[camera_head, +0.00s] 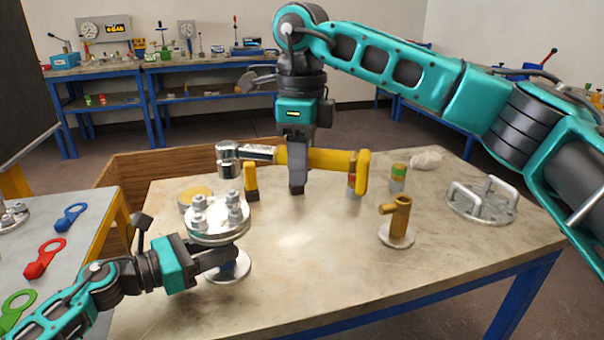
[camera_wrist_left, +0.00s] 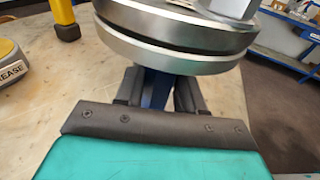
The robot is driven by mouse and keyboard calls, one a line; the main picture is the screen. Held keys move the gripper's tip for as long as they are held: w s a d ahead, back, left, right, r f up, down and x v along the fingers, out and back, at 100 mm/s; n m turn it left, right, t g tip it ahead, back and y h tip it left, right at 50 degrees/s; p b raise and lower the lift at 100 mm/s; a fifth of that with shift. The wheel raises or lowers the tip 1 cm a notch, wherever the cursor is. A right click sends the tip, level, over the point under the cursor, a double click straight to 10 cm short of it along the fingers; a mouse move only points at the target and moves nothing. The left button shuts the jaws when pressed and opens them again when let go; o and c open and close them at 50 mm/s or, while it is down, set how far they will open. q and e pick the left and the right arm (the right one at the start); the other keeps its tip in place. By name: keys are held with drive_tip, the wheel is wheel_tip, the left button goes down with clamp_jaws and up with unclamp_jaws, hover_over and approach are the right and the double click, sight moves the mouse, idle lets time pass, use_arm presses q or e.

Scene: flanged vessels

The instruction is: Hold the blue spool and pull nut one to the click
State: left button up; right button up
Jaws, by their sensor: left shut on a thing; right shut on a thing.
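The spool stands at the front left of the table. Its bolted silver top flange (camera_head: 218,222) carries several nuts; I cannot tell which is nut one. Its blue neck shows under the flange in the left wrist view (camera_wrist_left: 157,88). My left gripper (camera_head: 228,256) is shut on that neck, just below the flange. My right gripper (camera_head: 297,185) points down, shut on the yellow handle of a torque wrench (camera_head: 325,159). The wrench lies level, its silver socket head (camera_head: 228,165) to the left, above or behind the flange; no contact with a nut shows.
Yellow rest posts (camera_head: 250,182) stand behind the spool, beside a grease tin (camera_head: 190,195). A brass fitting (camera_head: 397,222), a handled metal plate (camera_head: 482,203) and a banded container (camera_head: 398,178) stand to the right. The front middle of the table is clear.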

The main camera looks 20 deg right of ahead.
use_arm(q)
drive_tip(key=o, duration=1)
use_arm(e)
drive_tip(key=shift+r, duration=0.1)
